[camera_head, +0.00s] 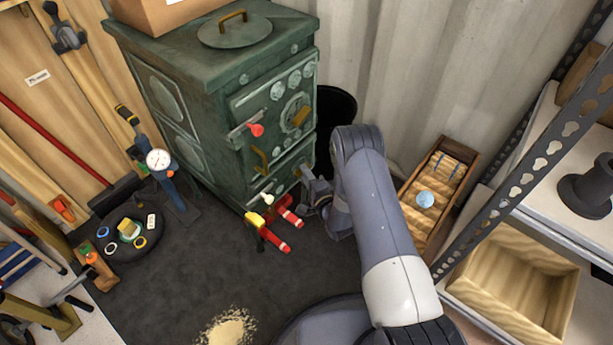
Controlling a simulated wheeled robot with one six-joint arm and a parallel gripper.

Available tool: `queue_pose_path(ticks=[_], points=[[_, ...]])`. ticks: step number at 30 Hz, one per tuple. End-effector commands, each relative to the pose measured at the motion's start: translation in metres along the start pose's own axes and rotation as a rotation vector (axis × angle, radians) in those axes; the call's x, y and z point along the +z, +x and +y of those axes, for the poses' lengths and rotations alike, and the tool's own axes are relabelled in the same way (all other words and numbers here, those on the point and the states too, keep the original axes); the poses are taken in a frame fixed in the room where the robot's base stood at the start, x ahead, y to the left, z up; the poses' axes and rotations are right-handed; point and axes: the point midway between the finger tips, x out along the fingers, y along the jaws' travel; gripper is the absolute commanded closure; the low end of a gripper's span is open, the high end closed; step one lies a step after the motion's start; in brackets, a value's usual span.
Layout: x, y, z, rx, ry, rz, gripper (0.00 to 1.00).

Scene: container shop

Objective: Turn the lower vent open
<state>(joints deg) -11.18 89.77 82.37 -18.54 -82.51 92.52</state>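The green stove (195,85) stands at the back, centre left. Its upper door carries a round vent with a brass tab (300,117). My gripper (304,183) is at the right part of the stove's lower front, close against it. A small brass piece (298,172) shows just beside the fingers. The lower vent itself is mostly hidden by my gripper, so how it is turned does not show. I cannot tell whether the fingers touch it, or whether they are open or shut.
A dark bucket (336,105) is behind my arm. A wooden crate (412,205) and metal shelving (505,190) are on the right. Pale powder (228,328) lies on the dark mat.

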Motion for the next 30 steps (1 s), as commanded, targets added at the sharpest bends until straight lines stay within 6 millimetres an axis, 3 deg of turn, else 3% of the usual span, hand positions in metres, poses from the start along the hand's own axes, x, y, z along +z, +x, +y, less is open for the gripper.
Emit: queue_pose_path(ticks=[5,16,30], points=[[-0.0001,-0.0001,-0.0003,0.000,0.000,0.000,0.71],[-0.0002,-0.0003,-0.0002,0.000,0.000,0.000,1.00],[-0.0003,-0.0001,0.0030,-0.019,-0.042,0.000,1.00]])
